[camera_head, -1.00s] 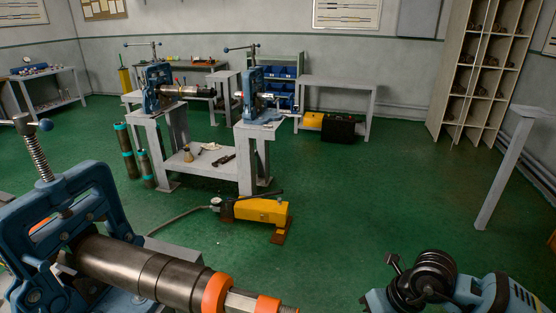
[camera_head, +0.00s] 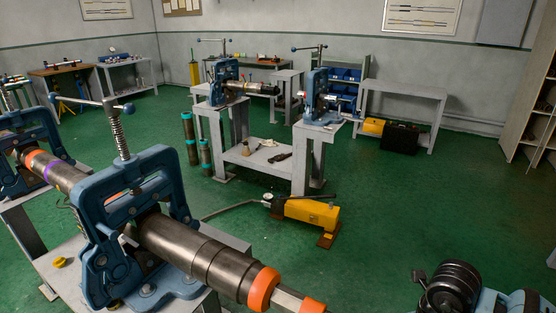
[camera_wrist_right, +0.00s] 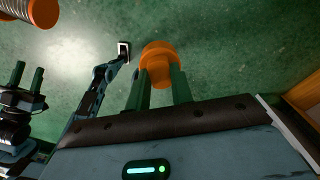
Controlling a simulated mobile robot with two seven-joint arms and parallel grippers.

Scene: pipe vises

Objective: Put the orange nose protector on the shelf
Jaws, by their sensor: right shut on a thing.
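The orange nose protector (camera_wrist_right: 158,55), a stepped round cap, sits between the two green fingertips of my right gripper (camera_wrist_right: 160,82) in the right wrist view. The gripper is shut on it, above the green floor. My right gripper does not show in the head view. In the right wrist view, my left gripper (camera_wrist_right: 29,75) shows at the left edge with its two green fingers apart and nothing visible between them. A tall pale shelf unit (camera_head: 525,110) stands at the right edge of the head view, partly cut off.
A blue vise (camera_head: 135,205) holds a steel pipe (camera_head: 190,250) with orange rings, pointing toward the lower middle. A yellow pump (camera_head: 311,211) lies on the floor. A vise bench (camera_head: 255,165) and grey table (camera_head: 405,90) stand behind. Floor at middle right is clear.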

